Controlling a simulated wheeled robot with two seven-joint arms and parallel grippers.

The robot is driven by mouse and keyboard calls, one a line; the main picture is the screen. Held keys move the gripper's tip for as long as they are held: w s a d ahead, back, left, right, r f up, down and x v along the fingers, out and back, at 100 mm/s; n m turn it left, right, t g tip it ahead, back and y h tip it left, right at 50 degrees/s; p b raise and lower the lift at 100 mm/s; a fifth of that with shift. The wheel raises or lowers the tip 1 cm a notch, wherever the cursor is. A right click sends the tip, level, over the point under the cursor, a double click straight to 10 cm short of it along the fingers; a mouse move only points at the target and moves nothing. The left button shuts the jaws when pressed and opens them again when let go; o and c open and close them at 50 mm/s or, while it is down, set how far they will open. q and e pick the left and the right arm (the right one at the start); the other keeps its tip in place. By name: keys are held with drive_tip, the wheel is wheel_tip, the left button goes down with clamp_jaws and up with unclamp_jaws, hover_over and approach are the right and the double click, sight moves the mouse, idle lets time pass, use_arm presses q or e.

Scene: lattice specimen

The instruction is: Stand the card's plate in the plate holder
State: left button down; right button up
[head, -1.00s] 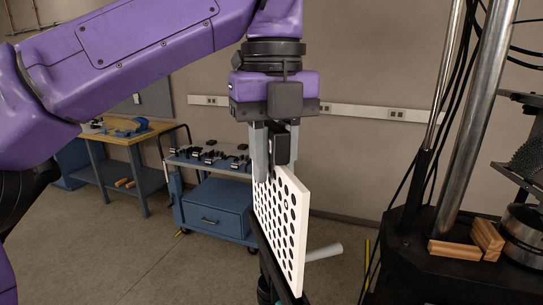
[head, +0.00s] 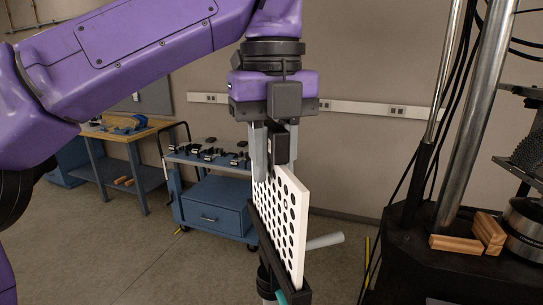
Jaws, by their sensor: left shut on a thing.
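A white plate (head: 284,216) with rows of dark round holes stands upright on edge in the head view. My left gripper (head: 275,168) points down from above and is shut on the plate's upper edge at its far end. A narrow black plate holder (head: 263,238) runs along the plate's lower edge. The plate's bottom appears to be at or in the holder's channel, but I cannot tell how deep it sits. No card can be made out. My right gripper is not in view.
A blue cart (head: 216,207) with several small dark items on top stands behind. A wood-topped bench (head: 120,133) is at the far left. A black machine base (head: 430,262) with wooden blocks (head: 456,244) is at right. A pale cylinder (head: 325,241) lies just behind the plate.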

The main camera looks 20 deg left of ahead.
sight(273, 124)
use_arm(q)
drive_tip(key=shift+f, duration=0.1)
idle(0.3)
drive_tip(key=shift+c, duration=1.8)
unclamp_jaws()
wheel_tip(273, 124, up, 3)
drive_tip(key=p, duration=0.2)
drive_tip(key=shift+p, duration=0.4)
drive_tip(key=shift+r+p, duration=0.45)
drive_tip(key=shift+r, duration=0.65)
drive_tip(key=shift+f, duration=0.1)
